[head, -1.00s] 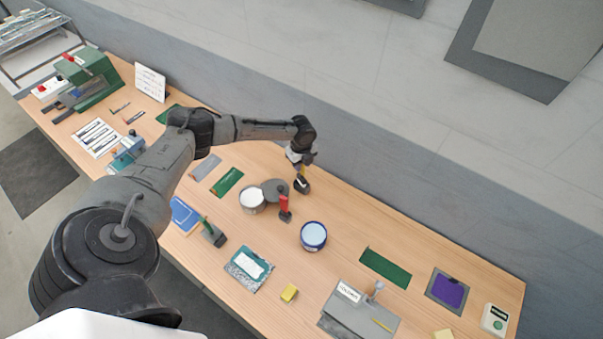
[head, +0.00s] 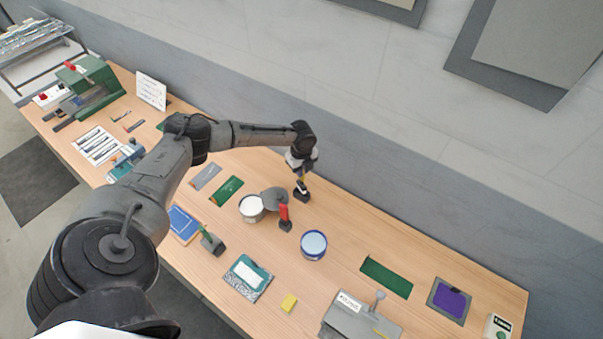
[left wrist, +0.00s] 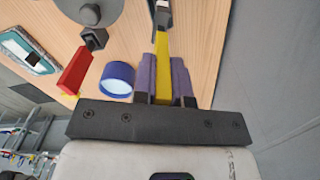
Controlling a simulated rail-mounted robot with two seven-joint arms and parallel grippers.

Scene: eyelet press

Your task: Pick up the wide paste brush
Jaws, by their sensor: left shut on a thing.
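My left gripper (head: 301,172) is shut on the yellow handle of a brush. The yellow-handled brush (head: 302,193) has a dark head and is upright or nearly so, close to the back wall. In the left wrist view its yellow handle (left wrist: 162,62) runs between the two purple-grey fingers (left wrist: 163,80). I cannot tell whether its head touches the table. A red-handled tool (head: 284,215) stands just in front of it, and a green-handled one (head: 211,240) with a dark head is nearer the front edge. No label shows which is the wide paste brush. My right gripper is not visible.
A white-filled pot (head: 251,208), a grey disc (head: 274,199) and a blue-rimmed pot (head: 313,244) are close by on the wooden table. The grey wall (head: 390,190) rises close behind the gripper. Bare table lies right of the blue-rimmed pot, before a green mat (head: 386,277).

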